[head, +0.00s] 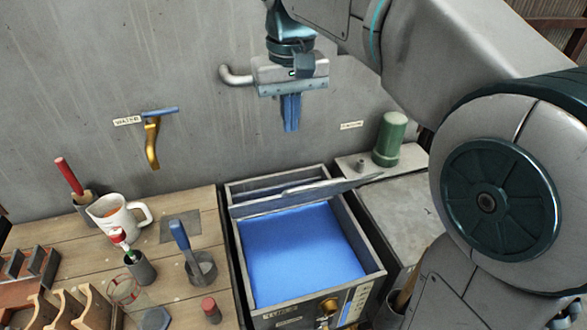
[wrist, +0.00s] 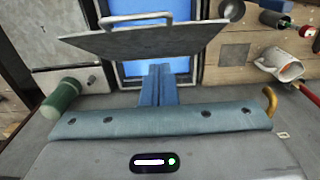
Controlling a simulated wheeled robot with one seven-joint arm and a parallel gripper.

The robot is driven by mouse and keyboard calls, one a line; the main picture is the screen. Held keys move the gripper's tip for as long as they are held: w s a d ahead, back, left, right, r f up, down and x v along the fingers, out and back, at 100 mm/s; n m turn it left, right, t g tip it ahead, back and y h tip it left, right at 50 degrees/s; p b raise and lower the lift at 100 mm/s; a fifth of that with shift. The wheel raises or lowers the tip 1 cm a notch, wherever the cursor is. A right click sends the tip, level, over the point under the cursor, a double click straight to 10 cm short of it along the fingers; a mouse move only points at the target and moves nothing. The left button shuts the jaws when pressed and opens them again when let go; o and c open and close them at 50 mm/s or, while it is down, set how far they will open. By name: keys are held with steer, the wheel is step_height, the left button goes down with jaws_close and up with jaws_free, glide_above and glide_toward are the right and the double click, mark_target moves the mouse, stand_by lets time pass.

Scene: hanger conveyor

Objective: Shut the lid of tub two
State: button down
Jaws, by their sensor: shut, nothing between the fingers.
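An open grey tub (head: 375,262) with a blue inside (head: 296,255) stands in the middle of the head view. Its grey lid (head: 300,196) is raised and seen nearly edge-on across the back of the opening. In the wrist view the lid (wrist: 145,42) shows as a broad plate with a bar handle (wrist: 136,18), and blue shows behind it.
A wooden bench (head: 190,290) at left holds a mug (head: 117,214), tool cups and a rack. A green cylinder (head: 390,138) stands on a ledge at back right. A grey pipe (head: 236,76) and a brass lever (head: 152,145) stick out from the wall.

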step_height(320, 180, down, 10)
steer(key=s+p, duration=0.1)
steer(key=s, duration=0.1)
steer(key=shift+s+d+f, duration=0.25)
steer(key=shift+s+d, duration=0.05)
steer(key=shift+d, duration=0.1)
steer(key=shift+a, duration=0.15)
steer(key=shift+f, duration=0.1)
